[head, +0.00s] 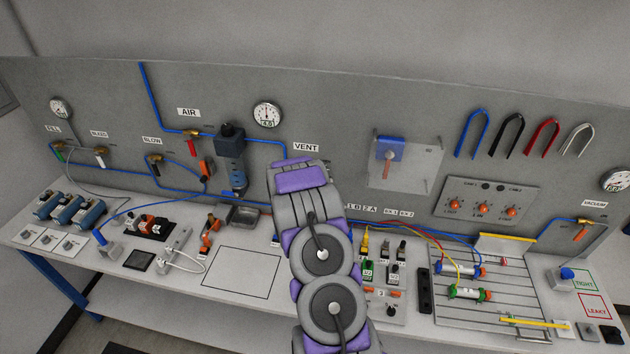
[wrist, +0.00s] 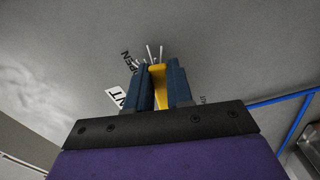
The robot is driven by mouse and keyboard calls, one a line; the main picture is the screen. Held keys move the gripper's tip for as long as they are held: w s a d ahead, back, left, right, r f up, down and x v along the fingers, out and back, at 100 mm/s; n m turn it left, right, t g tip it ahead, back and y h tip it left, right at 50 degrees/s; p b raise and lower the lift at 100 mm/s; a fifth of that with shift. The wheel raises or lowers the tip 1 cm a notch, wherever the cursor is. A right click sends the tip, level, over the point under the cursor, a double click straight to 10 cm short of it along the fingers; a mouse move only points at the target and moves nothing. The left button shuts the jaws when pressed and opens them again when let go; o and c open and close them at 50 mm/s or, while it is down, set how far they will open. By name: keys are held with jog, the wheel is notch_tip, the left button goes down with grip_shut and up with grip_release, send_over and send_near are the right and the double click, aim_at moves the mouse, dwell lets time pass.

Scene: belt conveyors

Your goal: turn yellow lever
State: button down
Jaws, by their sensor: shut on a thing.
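The yellow lever (wrist: 158,85) shows in the wrist view between the two dark blue fingers of my gripper (wrist: 160,88), which are shut on it. The lever stands out from the grey panel, and its lower part runs back between the fingers. Thin pale metal parts show just above it, too small to make out. In the head view my grey and purple arm reaches up to the panel below the VENT label (head: 306,148) and hides the yellow lever and the gripper fingers.
The grey back panel (head: 350,125) carries gauges, blue tubing and other levers, including a red one (head: 192,147) under the AIR label and an orange one (head: 581,231) at right. Below, the bench (head: 170,270) holds blue cylinders, valves, a small tray and a slotted plate.

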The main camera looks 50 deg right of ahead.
jog(key=shift+w+d+r+n, duration=0.1)
jog(key=shift+d+r+n, duration=0.05)
jog(key=shift+r+n, duration=0.4)
jog(key=shift+d+r+n, duration=0.1)
jog(key=shift+r+n, duration=0.25)
jog(key=shift+r, duration=0.5)
jog(key=c, duration=1.4)
grip_release()
jog(key=shift+o, duration=0.6)
jog(key=shift+r, duration=0.1)
jog(key=shift+o, duration=1.4)
jog(key=shift+s+f, duration=0.2)
jog(key=shift+f, duration=0.1)
